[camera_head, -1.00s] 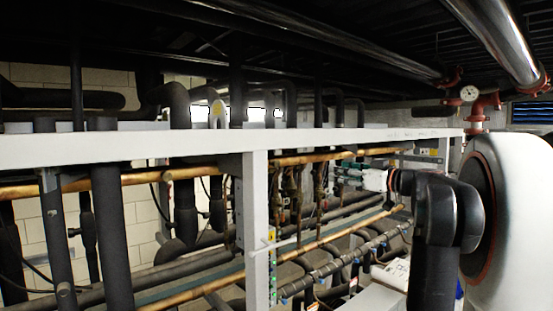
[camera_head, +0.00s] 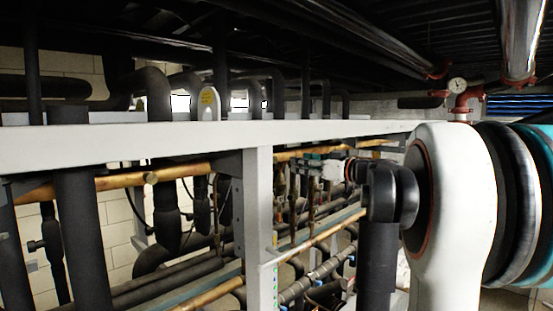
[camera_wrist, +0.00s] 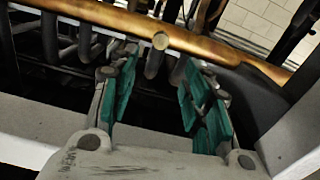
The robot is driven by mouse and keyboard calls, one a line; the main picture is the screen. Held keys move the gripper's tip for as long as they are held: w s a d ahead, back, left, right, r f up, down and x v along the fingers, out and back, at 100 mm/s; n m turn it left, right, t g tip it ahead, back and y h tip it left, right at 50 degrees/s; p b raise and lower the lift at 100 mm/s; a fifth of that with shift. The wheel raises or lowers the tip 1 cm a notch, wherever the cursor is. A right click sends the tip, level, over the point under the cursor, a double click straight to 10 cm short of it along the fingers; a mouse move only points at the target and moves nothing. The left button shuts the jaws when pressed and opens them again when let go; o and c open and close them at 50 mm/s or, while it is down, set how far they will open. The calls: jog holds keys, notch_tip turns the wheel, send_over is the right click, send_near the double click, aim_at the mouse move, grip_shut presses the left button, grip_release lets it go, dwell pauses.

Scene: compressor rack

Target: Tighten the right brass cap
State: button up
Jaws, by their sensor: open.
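A round brass cap (camera_wrist: 160,41) stands out from a copper pipe in the wrist view, just beyond and between my fingertips. My gripper (camera_wrist: 158,98) is open, its teal-padded fingers apart with nothing between them. In the head view my gripper (camera_head: 318,166) is small, beyond my dark elbow link and right of the white post. A brass cap (camera_head: 151,177) also shows on the copper pipe left of the post. I cannot tell whether it is the same cap as in the wrist view, nor see a second cap clearly.
The copper pipe (camera_wrist: 95,14) crosses the top of the wrist view. A white beam (camera_head: 200,139) and post (camera_head: 259,220) frame the rack. Dark insulated pipes (camera_head: 88,225) stand at the left. Thin vertical pipes (camera_head: 294,205) hang near my gripper.

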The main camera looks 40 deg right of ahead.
aim_at(275, 159)
jog(key=w, duration=0.4)
jog(key=w+p, duration=0.1)
jog(key=w, duration=0.2)
jog(key=w+a+p, duration=0.1)
jog(key=w, duration=0.3)
jog(key=shift+w, duration=0.3)
jog(key=shift+f, duration=0.1)
grip_shut()
